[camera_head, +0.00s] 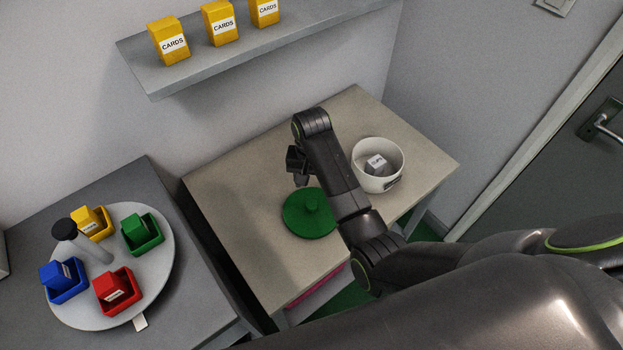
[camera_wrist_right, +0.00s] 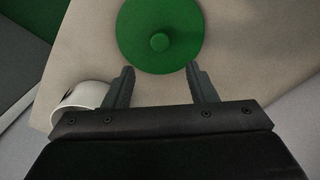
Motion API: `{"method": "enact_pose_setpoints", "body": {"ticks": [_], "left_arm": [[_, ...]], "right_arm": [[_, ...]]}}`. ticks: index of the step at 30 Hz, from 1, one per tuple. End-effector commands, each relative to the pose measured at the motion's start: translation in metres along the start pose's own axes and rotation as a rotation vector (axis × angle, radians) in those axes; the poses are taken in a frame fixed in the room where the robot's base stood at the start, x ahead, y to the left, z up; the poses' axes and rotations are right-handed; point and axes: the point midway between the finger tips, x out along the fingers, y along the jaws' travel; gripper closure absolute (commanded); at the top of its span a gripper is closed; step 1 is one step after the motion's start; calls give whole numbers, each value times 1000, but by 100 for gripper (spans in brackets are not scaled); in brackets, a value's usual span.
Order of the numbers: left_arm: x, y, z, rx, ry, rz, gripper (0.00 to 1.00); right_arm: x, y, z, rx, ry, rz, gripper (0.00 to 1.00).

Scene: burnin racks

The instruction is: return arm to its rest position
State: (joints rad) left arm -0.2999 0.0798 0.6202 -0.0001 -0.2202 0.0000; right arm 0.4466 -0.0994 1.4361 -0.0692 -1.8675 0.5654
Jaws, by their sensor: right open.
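My right arm comes in from the lower right in the head view. Its gripper (camera_head: 299,172) hangs above the beige table, close to the green round lid. In the right wrist view the gripper (camera_wrist_right: 160,85) is open, with nothing between its two fingers. The green lid (camera_head: 305,222) with a central knob lies on the table. In the wrist view the lid (camera_wrist_right: 160,22) is just beyond the fingertips, apart from them. My left gripper is in neither view.
A white bowl (camera_head: 366,181) with a grey labelled block (camera_head: 376,164) inside stands right of my arm on the table (camera_head: 240,190). A round turntable (camera_head: 153,268) with coloured bins is at left. A shelf (camera_head: 200,70) with yellow card boxes (camera_head: 168,41) overhangs the back.

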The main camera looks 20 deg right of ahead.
Motion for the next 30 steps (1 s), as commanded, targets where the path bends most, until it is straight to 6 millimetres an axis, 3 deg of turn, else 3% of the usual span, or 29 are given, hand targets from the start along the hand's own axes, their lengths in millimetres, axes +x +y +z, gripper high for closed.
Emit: {"method": "enact_pose_setpoints", "body": {"ticks": [11,14,17,22,30], "left_arm": [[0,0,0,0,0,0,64],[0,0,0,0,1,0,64],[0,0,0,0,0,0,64],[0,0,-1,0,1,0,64],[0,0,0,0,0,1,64]], "right_arm": [[1,1,0,0,0,0,49],[6,10,4,-3,5,-2,49],[17,32,14,-13,24,-12,49],[34,92,46,-56,91,-24,49],[28,184,113,-175,216,5,49]]}}
